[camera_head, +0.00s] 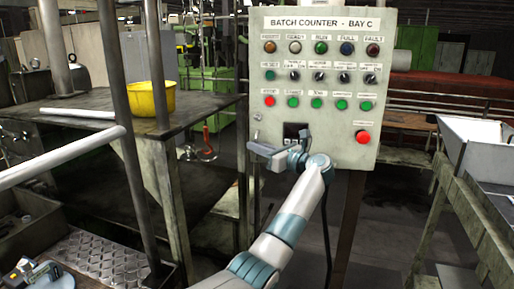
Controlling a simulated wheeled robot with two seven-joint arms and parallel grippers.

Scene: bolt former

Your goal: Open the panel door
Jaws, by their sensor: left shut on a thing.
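The panel door (343,105) is the pale front marked "BATCH COUNTER - BAY C", with rows of lamps, knobs and buttons. It stands upright at the centre right. I cannot tell whether it is ajar. A small latch-like fitting (257,117) sits on its lower left edge. My left gripper (262,151) is at the panel's lower left edge, below that fitting. Its jaws are shut on a part of the panel door there, and the fingers hide the held part. My right gripper is not seen.
A dark metal table (205,106) with a yellow bucket (150,98) stands left of the panel. Upright posts and a pale bar (60,157) cross the left side. A bench with a white tray (478,145) stands at the right. A red emergency button (362,137) is near my arm.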

